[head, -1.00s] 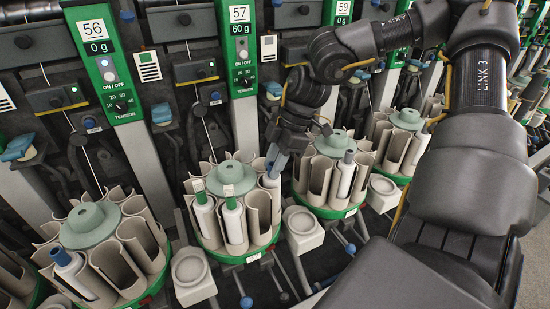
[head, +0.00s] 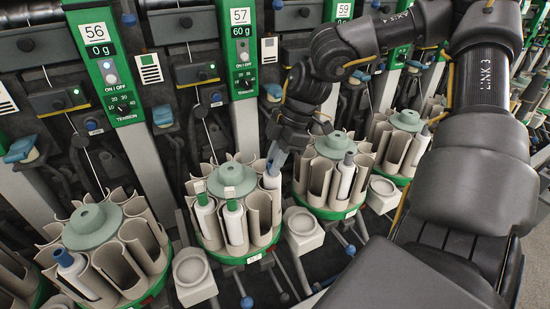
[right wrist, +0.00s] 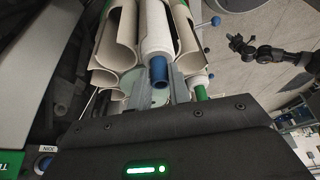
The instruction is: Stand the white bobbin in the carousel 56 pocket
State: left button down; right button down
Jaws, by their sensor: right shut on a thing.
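My right gripper (head: 279,152) reaches down at the right rear of carousel 57 (head: 262,250). It is shut on a white bobbin (head: 271,181) with a blue tip. In the right wrist view the bobbin (right wrist: 156,30) has its blue tip (right wrist: 159,68) between my fingers, and its body lies along a beige pocket. I cannot tell whether it is clear of that pocket. Carousel 56 (head: 128,290) stands at the left, with several open pockets and one blue-tipped bobbin (head: 72,266) at its front left. A dark gripper, likely my left (right wrist: 243,46), shows at right in the wrist view; its jaws are unclear.
Two green-tipped bobbins (head: 203,213) (head: 234,222) stand in carousel 57's front pockets. Another carousel (head: 340,212) with a bobbin (head: 346,178) is to the right. Panels 56 (head: 104,60) and 57 (head: 240,50) rise behind. Grey cups (head: 192,272) sit between carousels.

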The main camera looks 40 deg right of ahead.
jog(key=shift+a+r+p, duration=0.2)
jog(key=shift+r+p, duration=0.55)
jog(key=shift+r, duration=0.4)
jog(key=shift+a+r+p, duration=0.2)
jog(key=shift+r+p, duration=0.5)
jog(key=shift+r, duration=0.4)
jog(key=shift+r+p, duration=1.55)
jog(key=shift+r, duration=0.75)
jog(key=shift+r+p, duration=1.55)
jog(key=shift+r, duration=0.7)
